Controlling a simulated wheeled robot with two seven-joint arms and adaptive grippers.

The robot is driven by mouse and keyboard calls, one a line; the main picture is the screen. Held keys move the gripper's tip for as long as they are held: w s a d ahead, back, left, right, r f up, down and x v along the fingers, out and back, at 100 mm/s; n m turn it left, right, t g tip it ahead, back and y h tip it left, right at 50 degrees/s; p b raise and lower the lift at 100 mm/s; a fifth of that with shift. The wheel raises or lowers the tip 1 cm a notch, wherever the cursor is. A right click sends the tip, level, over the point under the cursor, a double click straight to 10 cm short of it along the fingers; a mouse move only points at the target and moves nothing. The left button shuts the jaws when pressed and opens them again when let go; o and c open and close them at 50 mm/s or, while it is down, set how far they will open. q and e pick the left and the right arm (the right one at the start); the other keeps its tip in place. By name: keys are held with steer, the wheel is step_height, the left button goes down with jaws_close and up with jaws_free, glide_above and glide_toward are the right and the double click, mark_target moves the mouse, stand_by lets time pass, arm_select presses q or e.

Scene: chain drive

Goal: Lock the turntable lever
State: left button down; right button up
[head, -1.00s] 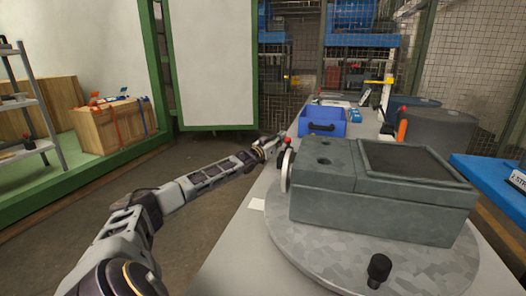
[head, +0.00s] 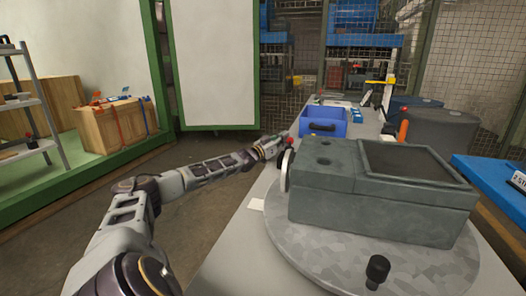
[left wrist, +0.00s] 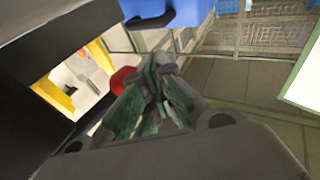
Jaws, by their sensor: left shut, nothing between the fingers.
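The round grey turntable (head: 300,258) lies on the grey table and carries a large grey-green housing (head: 325,200). A black knob (head: 377,268) stands on the turntable's front part. A small red knob (head: 289,140), possibly the lever's end, shows behind the housing's left far corner. My left gripper (head: 282,146) is beside this knob at the table's left edge, partly hidden there. In the left wrist view its fingers (left wrist: 160,68) are shut and empty, with a red rounded knob (left wrist: 122,80) just left of them. I cannot tell whether they touch. My right gripper is not in view.
A blue bin (head: 322,124) stands on the table beyond the housing. Dark grey containers (head: 445,130) and a blue surface (head: 490,178) are to the right. The floor left of the table is open.

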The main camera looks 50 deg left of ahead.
arm_select(q)
steer(key=shift+w+d+h, duration=0.1)
steer(key=shift+h, duration=0.2)
stand_by(1.0)
steer(key=shift+s+f, duration=0.1)
steer(key=shift+s, duration=0.15)
steer(key=shift+s+f, duration=0.15)
steer(key=shift+s, duration=0.9)
steer(key=shift+s, duration=0.2)
steer(key=shift+s+f, duration=0.25)
steer(key=shift+s, duration=0.75)
steer(key=shift+s+f, duration=0.2)
steer(key=shift+s, duration=0.8)
steer(key=s, duration=0.3)
steer(key=s+f, duration=0.1)
steer(key=shift+s+a, duration=0.25)
steer(key=shift+s, duration=0.1)
